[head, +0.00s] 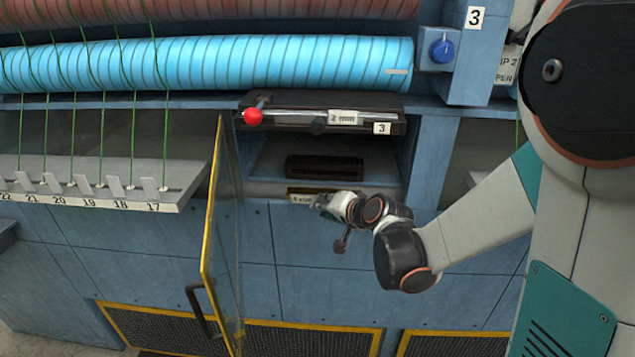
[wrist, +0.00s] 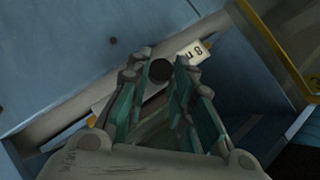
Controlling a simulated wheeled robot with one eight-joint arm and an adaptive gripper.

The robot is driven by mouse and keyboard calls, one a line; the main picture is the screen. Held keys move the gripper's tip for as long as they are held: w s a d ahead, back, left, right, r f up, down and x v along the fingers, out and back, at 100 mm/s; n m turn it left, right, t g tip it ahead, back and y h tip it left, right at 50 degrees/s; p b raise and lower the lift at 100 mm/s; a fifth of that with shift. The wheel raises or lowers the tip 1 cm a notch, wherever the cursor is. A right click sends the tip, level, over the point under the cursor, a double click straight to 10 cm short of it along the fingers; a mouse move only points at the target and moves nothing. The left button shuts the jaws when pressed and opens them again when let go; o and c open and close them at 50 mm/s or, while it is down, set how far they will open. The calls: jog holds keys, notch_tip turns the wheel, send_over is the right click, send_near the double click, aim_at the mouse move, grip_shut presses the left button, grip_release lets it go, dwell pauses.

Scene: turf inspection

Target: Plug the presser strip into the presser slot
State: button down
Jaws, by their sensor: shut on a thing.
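My gripper (head: 324,205) is low in front of the open bay in the head view. In the wrist view my gripper (wrist: 161,82) has its fingers closed around a dark round piece (wrist: 160,70). Whether this piece belongs to the presser strip cannot be told. Behind the fingertips runs a pale bar with a small white label (wrist: 194,52); this label also shows beside my gripper in the head view (head: 301,199). A dark oblong recess (head: 325,167), possibly the presser slot, lies inside the bay just above my gripper.
A dark unit (head: 270,101) with a red knob (head: 253,116) spans the bay top. A yellow-framed door (head: 212,240) stands open at the left. A numbered shelf (head: 100,196) with green threads lies farther left, below a blue roller (head: 220,63). The floor side below my gripper is clear.

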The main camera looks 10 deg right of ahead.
aim_at(320, 190)
jog(key=shift+w+r, duration=0.25)
jog(key=shift+r, duration=0.15)
jog(key=shift+s, duration=0.1)
jog(key=shift+w+d+b, duration=0.2)
jog(key=shift+w+d, duration=0.1)
jog(key=shift+w, duration=0.6)
jog(key=shift+w+d+b, duration=0.2)
jog(key=shift+w+d, duration=0.05)
jog(key=shift+w, duration=0.7)
jog(key=shift+w+d+b, duration=0.2)
jog(key=shift+w+d, duration=0.1)
jog(key=shift+w, duration=0.6)
jog(key=shift+w+d+b, duration=0.2)
jog(key=shift+w+d, duration=0.1)
jog(key=shift+w, duration=0.6)
jog(key=shift+w+d+b, duration=0.2)
jog(key=shift+w+d, duration=0.1)
jog(key=shift+w, duration=0.6)
jog(key=shift+w+d+b, duration=0.2)
jog(key=shift+w+d, duration=0.1)
jog(key=shift+w, duration=0.6)
jog(key=c, duration=1.3)
grip_release()
jog(key=shift+c, duration=0.2)
jog(key=v, duration=1.2)
